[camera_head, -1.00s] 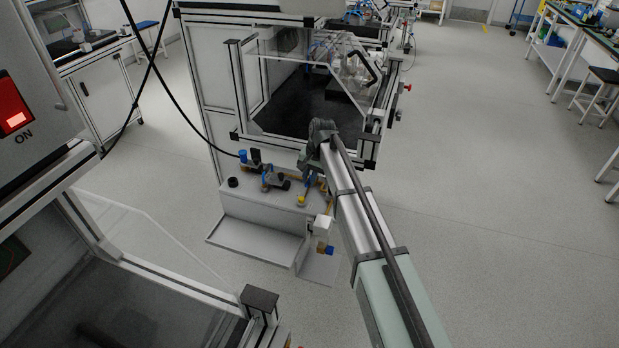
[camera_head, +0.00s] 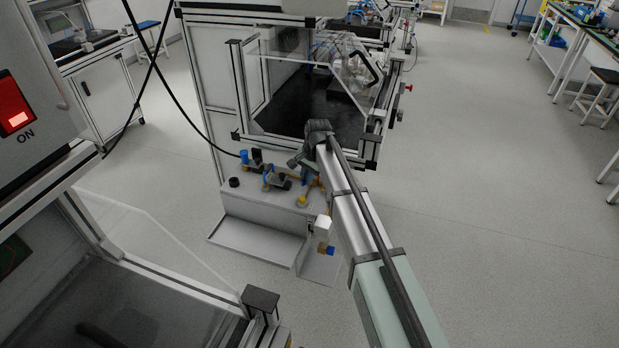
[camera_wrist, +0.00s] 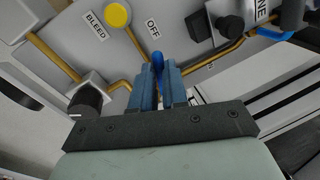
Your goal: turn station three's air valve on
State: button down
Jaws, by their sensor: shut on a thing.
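The air valve's blue lever handle (camera_wrist: 158,62) shows in the wrist view, its tip near the label OFF (camera_wrist: 152,28). My gripper (camera_wrist: 158,92) has its two blue jaws shut on this lever, and they hide most of it. A brass pipe (camera_wrist: 142,56) runs behind the jaws. In the head view my gripper (camera_head: 297,163) is at the panel under the enclosure, among the valves and pipes. The lever itself cannot be made out there.
A round yellow knob (camera_wrist: 118,13) and a BLEED label (camera_wrist: 95,25) lie left of the lever. A black knob (camera_wrist: 88,100) is close to the left of my jaws. A dark block (camera_wrist: 201,28) is at the right. The enclosure (camera_head: 310,110) stands above the panel.

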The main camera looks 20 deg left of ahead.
jog(key=m, duration=0.1)
jog(key=a+m, duration=0.1)
jog(key=m, duration=0.1)
jog(key=shift+w+a+m+t, duration=0.25)
jog(key=shift+m+t, duration=0.05)
jog(key=m, duration=0.1)
jog(key=w+a+m, duration=0.1)
jog(key=m, duration=0.1)
jog(key=shift+m+t+h, duration=0.3)
jog(key=shift+h, duration=0.1)
jog(key=m, duration=0.1)
jog(key=w+a+m, duration=0.1)
jog(key=m, duration=0.1)
jog(key=shift+m+h, duration=0.3)
jog(key=shift+w+a+m+h, duration=0.1)
jog(key=shift+w+m+h, duration=0.2)
jog(key=shift+m, duration=0.7)
jog(key=shift+w+a+m+h, duration=0.1)
jog(key=shift+w+m, duration=0.3)
jog(key=shift+m, duration=0.6)
jog(key=shift+d, duration=0.1)
jog(key=c, duration=1.1)
grip_release()
jog(key=shift+c, duration=0.2)
